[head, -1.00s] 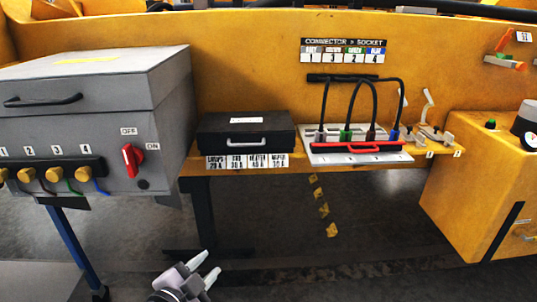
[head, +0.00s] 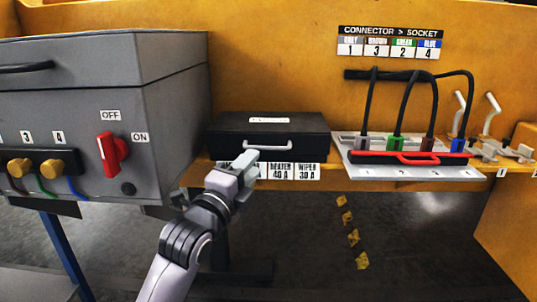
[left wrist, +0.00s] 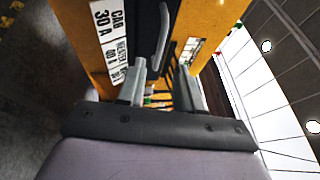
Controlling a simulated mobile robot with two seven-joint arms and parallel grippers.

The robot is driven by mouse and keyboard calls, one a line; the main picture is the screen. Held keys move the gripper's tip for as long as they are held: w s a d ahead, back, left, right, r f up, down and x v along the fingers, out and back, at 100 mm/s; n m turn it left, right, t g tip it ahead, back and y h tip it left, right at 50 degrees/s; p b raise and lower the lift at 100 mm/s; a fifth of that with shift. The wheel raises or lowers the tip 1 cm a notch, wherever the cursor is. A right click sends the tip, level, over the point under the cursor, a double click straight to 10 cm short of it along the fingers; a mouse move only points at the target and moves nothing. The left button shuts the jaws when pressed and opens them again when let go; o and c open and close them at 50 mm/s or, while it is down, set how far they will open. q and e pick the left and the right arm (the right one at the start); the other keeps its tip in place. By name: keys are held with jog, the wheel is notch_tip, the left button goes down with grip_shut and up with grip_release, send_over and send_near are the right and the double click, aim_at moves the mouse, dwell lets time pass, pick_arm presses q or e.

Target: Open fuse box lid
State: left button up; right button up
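The fuse box (head: 228,134) is a low black box on the yellow ledge, and its lid is shut. A pale bar handle (head: 267,148) sits on its front; the handle also shows in the left wrist view (left wrist: 161,38). My left gripper (head: 243,168) is just below and in front of the handle's left end, covering part of the fuse labels. In the left wrist view its two fingers (left wrist: 163,80) are spread apart with nothing held between them. The handle lies ahead of the fingertips, apart from them. My right gripper is not in view.
A grey cabinet (head: 160,110) with a red OFF/ON switch (head: 112,152) stands close on the left. A white socket tray (head: 405,172) with several plugged cables and a red handle (head: 418,158) sits to the right. Open floor lies below the ledge.

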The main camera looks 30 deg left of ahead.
aim_at(266, 149)
pick_arm(q)
jog(key=shift+b+x, duration=0.3)
jog(key=shift+x, duration=2.9)
grip_shut()
